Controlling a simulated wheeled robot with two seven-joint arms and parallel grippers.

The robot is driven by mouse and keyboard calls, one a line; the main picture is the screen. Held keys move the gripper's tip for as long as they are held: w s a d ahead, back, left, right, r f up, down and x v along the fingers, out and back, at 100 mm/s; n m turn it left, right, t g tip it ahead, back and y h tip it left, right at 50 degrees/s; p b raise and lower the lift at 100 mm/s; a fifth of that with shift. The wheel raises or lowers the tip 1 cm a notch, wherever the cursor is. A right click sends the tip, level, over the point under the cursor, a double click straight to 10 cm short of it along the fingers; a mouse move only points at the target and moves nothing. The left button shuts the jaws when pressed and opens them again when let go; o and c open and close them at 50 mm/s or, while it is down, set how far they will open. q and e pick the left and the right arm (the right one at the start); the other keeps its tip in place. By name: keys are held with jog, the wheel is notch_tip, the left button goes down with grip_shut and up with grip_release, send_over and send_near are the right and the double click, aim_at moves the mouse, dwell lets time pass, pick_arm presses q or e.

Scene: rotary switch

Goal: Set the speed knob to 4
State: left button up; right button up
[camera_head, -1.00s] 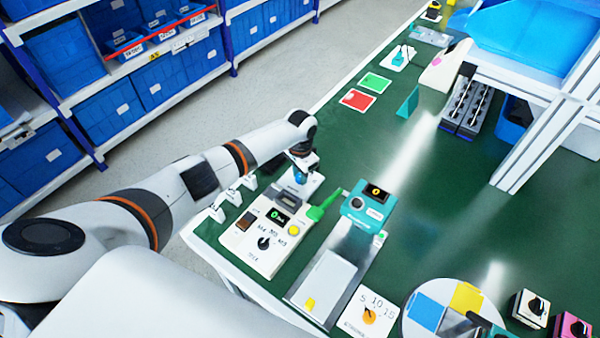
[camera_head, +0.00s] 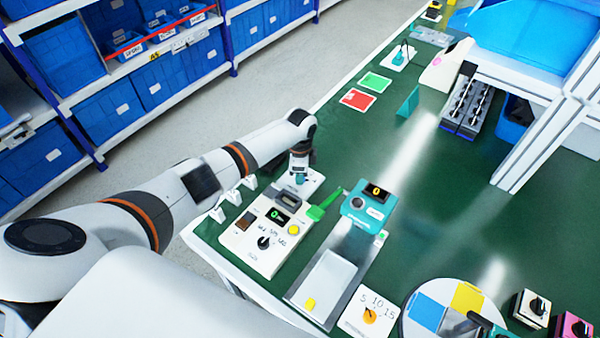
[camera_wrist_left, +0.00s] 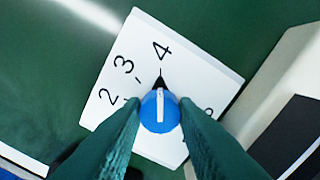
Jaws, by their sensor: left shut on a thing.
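The speed knob (camera_wrist_left: 158,112) is blue with a white line and a black pointer, on a white plate (camera_wrist_left: 190,62) in the left wrist view. The pointer is directed at the tick just below the printed 4. The numbers 3 and 2 lie to its left, and another mark at right is partly hidden. My left gripper (camera_wrist_left: 160,115) has its teal fingers on both sides of the knob, shut on it. In the head view my left gripper (camera_head: 300,177) is over the plate, and the knob is mostly hidden. My right gripper is not in view.
A white control box (camera_head: 264,236) with a black dial stands close by in front. A green-handled item, a teal device (camera_head: 368,204) and an orange-knob plate (camera_head: 368,315) are nearby. Red and green cards (camera_head: 357,99) lie farther back. The green table is clear toward the right middle.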

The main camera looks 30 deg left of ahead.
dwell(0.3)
pick_arm(q)
jog(key=o, duration=1)
jog(key=shift+r, duration=0.1)
notch_tip(320, 180, up, 12)
jog(key=b, duration=0.1)
dwell(0.4)
